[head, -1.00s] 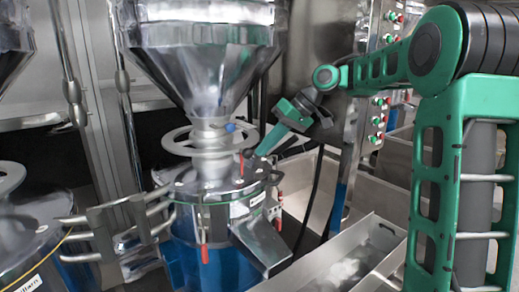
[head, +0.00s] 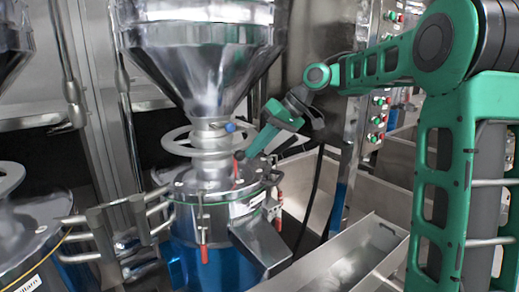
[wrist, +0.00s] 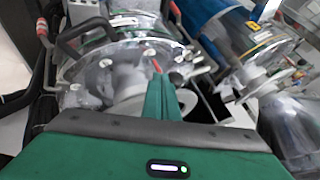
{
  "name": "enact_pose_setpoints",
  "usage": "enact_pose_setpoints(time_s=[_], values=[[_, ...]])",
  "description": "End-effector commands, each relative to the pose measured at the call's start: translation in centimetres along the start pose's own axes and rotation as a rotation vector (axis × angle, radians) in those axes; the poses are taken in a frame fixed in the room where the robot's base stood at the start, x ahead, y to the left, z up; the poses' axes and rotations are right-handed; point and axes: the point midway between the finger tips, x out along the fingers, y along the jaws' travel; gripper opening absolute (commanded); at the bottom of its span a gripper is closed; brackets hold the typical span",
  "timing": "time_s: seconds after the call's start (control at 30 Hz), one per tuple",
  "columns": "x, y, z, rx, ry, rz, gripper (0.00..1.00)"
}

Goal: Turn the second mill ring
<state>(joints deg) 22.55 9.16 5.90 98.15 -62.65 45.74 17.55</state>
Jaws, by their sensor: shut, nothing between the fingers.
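The middle mill has a pale grey ring (head: 176,146) around its neck, below a shiny metal hopper (head: 205,75) and above the round lid. My gripper (head: 247,156) reaches in from the right, its green fingers shut and empty. The fingertips are beside the ring's right side, above the lid's right part; I cannot tell whether they touch the ring. In the wrist view the shut fingers (wrist: 162,85) point toward the mill's lid (wrist: 98,75), with pale ring parts beside and partly behind them.
A left mill with its own grey ring (head: 8,178) stands at the left edge. Red clamp handles (head: 279,198) and a metal chute (head: 260,241) are on the middle mill's body. A steel trough (head: 350,262) lies at the lower right. A control panel (head: 381,120) stands behind.

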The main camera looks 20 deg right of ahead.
Motion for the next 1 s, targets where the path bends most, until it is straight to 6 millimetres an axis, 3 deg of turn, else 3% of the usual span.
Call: enact_pose_setpoints(time_s=[0.23, 0.43, 0.8, 1.0], values=[[-0.2, 0.6, 0.1, -0.001, 0.0, 0.0, 0.0], [-0.9, 2.8, 0.5, -0.006, -0.006, -0.006, 0.0], [-8.6, 2.5, 0.7, -0.011, -0.005, -0.003, 0.0], [-10.2, 2.4, 0.8, -0.011, -0.006, -0.006, 0.0]])
